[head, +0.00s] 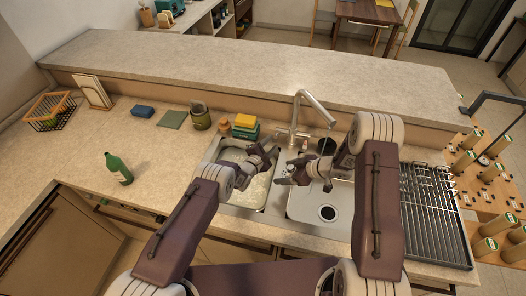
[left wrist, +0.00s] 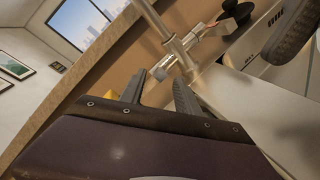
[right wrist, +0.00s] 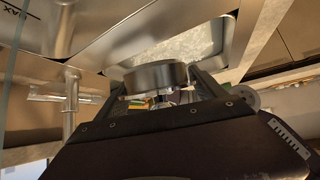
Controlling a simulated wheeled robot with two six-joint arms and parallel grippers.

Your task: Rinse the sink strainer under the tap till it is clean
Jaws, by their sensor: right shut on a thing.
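The strainer appears as a grey metal cup (right wrist: 155,77) in the right wrist view, between the fingers of my right gripper (right wrist: 162,95), which is shut on it. In the head view my right gripper (head: 288,175) is over the divider between the basins, and the strainer is small and mostly hidden there. The silver tap (head: 293,122) stands behind the sink with its spout angled right. My left gripper (head: 270,152) is open and empty, close in front of the tap. Its fingers (left wrist: 160,92) are apart below the tap (left wrist: 185,50) in the left wrist view.
The left basin (head: 228,150) is under my left arm; the right basin (head: 300,212) has a dark drain (head: 328,212). A metal drying rack (head: 430,205) lies right.

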